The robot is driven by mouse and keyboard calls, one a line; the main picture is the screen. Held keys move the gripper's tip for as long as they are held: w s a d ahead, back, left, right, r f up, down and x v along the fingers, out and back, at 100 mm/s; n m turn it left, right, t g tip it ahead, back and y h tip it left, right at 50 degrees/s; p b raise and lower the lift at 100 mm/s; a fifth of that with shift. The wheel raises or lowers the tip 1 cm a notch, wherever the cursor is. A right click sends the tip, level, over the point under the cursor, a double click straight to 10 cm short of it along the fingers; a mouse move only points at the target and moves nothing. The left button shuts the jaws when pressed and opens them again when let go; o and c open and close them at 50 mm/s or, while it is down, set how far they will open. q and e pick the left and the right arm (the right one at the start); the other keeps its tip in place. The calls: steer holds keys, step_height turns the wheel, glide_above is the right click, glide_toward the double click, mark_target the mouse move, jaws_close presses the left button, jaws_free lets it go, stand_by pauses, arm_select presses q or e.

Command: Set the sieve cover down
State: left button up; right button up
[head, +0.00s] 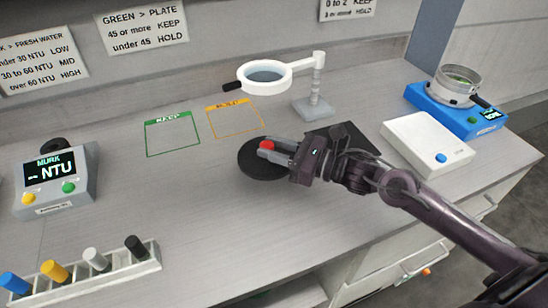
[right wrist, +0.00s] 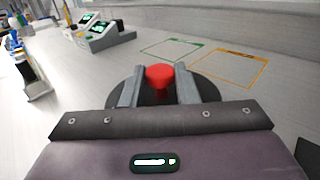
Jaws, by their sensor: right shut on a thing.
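The sieve cover (head: 252,170) is a flat black disc with a red knob (head: 267,145). My right gripper (head: 272,150) is shut on the knob, and its fingers stand on either side of it in the right wrist view (right wrist: 159,85). The cover looks level and is at or just above the grey bench top; I cannot tell whether it touches. The disc also shows behind the fingers in the right wrist view (right wrist: 207,90). The sieve (head: 460,80) sits uncovered on a blue shaker-like device (head: 425,97) at the far right, with greens inside. My left gripper is not in view.
A green KEEP outline (head: 172,134) and an orange outline (head: 235,119) lie behind the cover. A magnifier (head: 265,75) stands behind it. A black pad (head: 345,135) and a white device (head: 428,143) are to the right. An NTU meter (head: 55,183) and vial rack (head: 90,275) are left.

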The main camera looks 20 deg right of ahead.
step_height(320, 180, down, 4)
steer(key=shift+r, duration=0.2)
steer(key=shift+f+b, duration=0.65)
steer(key=shift+b, duration=0.1)
steer(key=o, duration=1)
steer(key=shift+r, duration=0.15)
